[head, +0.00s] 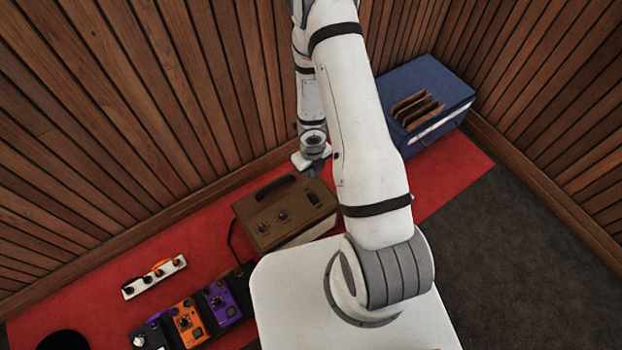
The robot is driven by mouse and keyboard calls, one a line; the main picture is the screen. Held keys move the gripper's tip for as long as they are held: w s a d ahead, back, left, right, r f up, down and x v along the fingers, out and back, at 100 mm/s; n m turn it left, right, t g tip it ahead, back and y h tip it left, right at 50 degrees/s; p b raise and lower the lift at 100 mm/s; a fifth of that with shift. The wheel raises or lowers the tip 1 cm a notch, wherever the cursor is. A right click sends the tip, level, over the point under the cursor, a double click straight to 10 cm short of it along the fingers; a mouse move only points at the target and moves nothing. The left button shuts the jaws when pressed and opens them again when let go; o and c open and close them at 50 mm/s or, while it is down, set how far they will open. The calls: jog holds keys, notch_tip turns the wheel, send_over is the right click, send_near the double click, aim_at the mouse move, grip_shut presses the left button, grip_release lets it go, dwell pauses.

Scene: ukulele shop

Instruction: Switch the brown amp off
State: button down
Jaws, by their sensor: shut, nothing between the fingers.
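The brown amp (298,222) sits on the red mat near the back wall, in the middle of the head view. Its top carries a dark handle and a panel with a few knobs. Its lighter front face shows only in part, and my white base and arm hide some of its right and near side. My gripper (310,170) is shut and empty, behind and above the amp's far right edge. It looks apart from the amp, but the exact gap is unclear.
A blue case (450,92) with several brown slats stands right of my arm. Purple (224,303), orange (189,325) and black (151,336) pedals lie front left, near a white strip with knobs (153,278). A dark cable runs beside the amp. Wooden walls close the back; grey carpet at right is clear.

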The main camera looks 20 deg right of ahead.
aim_at(312, 195)
notch_tip(312, 195, down, 14)
jog(key=b, duration=1.3)
jog(key=shift+w+r, duration=0.1)
jog(key=shift+r, duration=0.05)
jog(key=shift+f, duration=0.2)
jog(key=shift+s+d+b, duration=0.1)
jog(key=shift+s+b, duration=0.25)
jog(key=shift+b, duration=0.3)
jog(key=shift+s+d+r+b, duration=0.1)
jog(key=shift+s+r+b, duration=0.15)
jog(key=shift+s+b, duration=0.1)
jog(key=shift+r, duration=0.1)
notch_tip(312, 195, up, 14)
jog(key=p, duration=1.4)
